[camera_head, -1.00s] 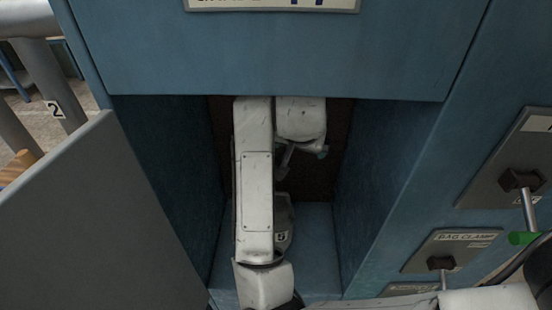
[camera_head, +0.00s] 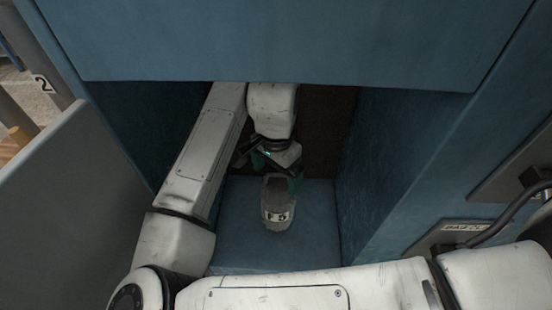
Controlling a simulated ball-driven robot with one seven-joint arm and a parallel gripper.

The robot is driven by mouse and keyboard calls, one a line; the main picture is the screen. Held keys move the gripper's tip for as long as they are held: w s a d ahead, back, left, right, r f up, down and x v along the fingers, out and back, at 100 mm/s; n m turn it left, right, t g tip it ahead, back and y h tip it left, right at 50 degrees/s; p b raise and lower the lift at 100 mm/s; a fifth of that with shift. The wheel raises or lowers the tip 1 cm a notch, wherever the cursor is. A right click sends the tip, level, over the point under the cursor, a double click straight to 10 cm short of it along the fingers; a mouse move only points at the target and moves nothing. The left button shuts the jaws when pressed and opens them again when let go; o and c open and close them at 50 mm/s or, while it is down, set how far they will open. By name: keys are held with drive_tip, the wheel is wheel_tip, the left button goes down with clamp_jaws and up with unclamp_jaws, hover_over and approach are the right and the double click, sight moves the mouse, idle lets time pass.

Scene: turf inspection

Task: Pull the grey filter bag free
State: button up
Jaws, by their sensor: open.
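The grey filter bag (camera_head: 277,208) stands on the blue floor inside the cabinet opening, a small dark-and-light mark on its near face. My gripper (camera_head: 277,172) is open, just above and behind the bag's top as seen here. Its teal-tipped fingers show at the bag's upper end. I cannot tell whether they touch the bag or lie on either side of it. The bag's top is partly hidden by the gripper.
The blue cabinet (camera_head: 290,45) has an overhanging front panel and side walls close around my arm. A grey open door (camera_head: 70,185) stands at the left. A plate labelled for the clamp (camera_head: 450,235) is at the right. Bare floor (camera_head: 315,225) lies right of the bag.

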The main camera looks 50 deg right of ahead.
sight(276, 185)
drive_tip(key=shift+f+b, duration=2)
drive_tip(key=shift+f, duration=0.8)
drive_tip(key=shift+c, duration=0.3)
drive_tip(key=c, duration=1.2)
drive_tip(key=o, duration=1.1)
drive_tip(key=shift+c, duration=0.2)
drive_tip(key=c, duration=0.5)
drive_tip(key=shift+r, duration=0.1)
drive_tip(key=shift+c, duration=0.2)
drive_tip(key=shift+r, duration=0.15)
